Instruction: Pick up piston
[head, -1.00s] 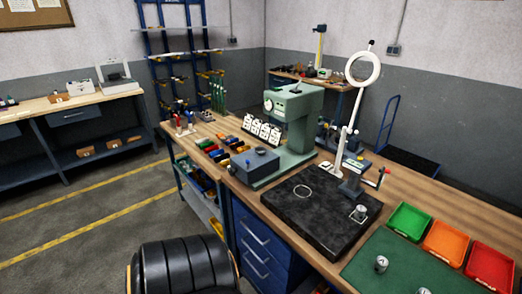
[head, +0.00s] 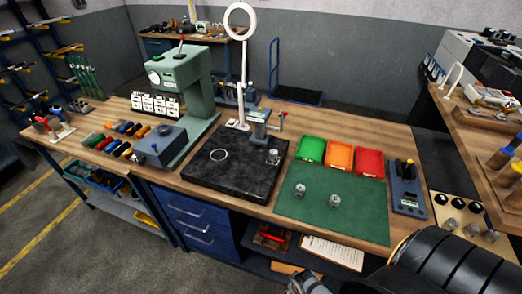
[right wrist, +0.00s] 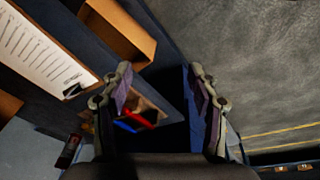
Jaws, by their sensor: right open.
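Two small silver metal pistons stand on the green mat (head: 356,215) in the head view, a left one (head: 299,190) and a right one (head: 334,201). A third similar metal part (head: 273,157) stands on the black surface plate (head: 225,185). My right gripper shows partly at the bottom edge of the head view (head: 308,284), low in front of the bench and apart from the pistons. In the right wrist view it (right wrist: 160,82) is open, with nothing between its fingers. My left gripper is not in view.
Green (head: 311,149), orange (head: 340,155) and red (head: 370,162) trays line the mat's back edge. A green press (head: 182,80) and a white ring lamp (head: 241,20) stand behind. Below the bench top are blue drawers (head: 187,210) and a shelf with a clipboard (head: 333,251).

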